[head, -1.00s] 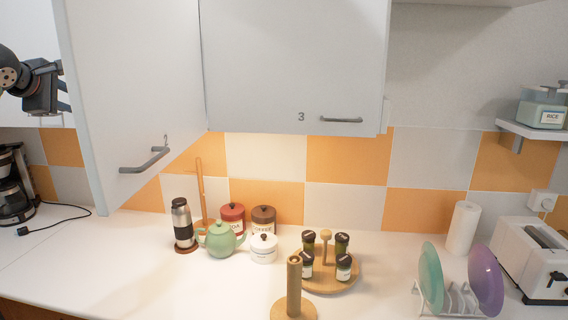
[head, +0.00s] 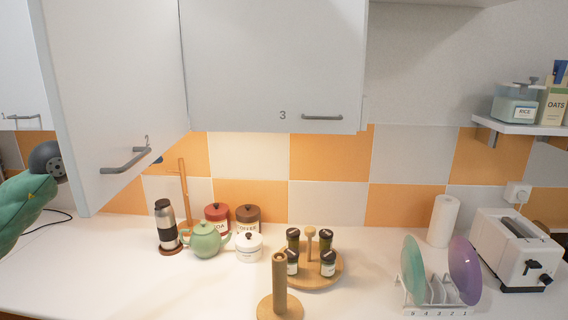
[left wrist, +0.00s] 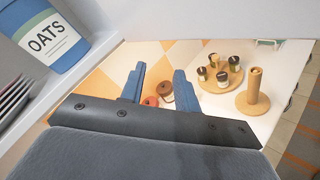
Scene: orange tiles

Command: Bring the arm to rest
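My left arm (head: 28,195) comes in at the left edge of the head view, with a green sleeve and a dark grey joint. Its hand is mostly hidden behind the open cabinet door (head: 110,90); a small blue bit, apparently a fingertip, shows under the door's lower edge. In the left wrist view my left gripper (left wrist: 159,70) has two blue fingers spread apart with nothing between them. The counter with the canisters lies beyond and below the fingers. My right gripper is in neither view.
In the left wrist view a blue OATS container (left wrist: 48,38) stands close by on a shelf beside stacked plates (left wrist: 14,102). Cabinet door 3 (head: 270,70) is shut. A teapot (head: 206,240), spice turntable (head: 325,275), wooden holder (head: 280,290) and plate rack (head: 440,311) stand on the counter.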

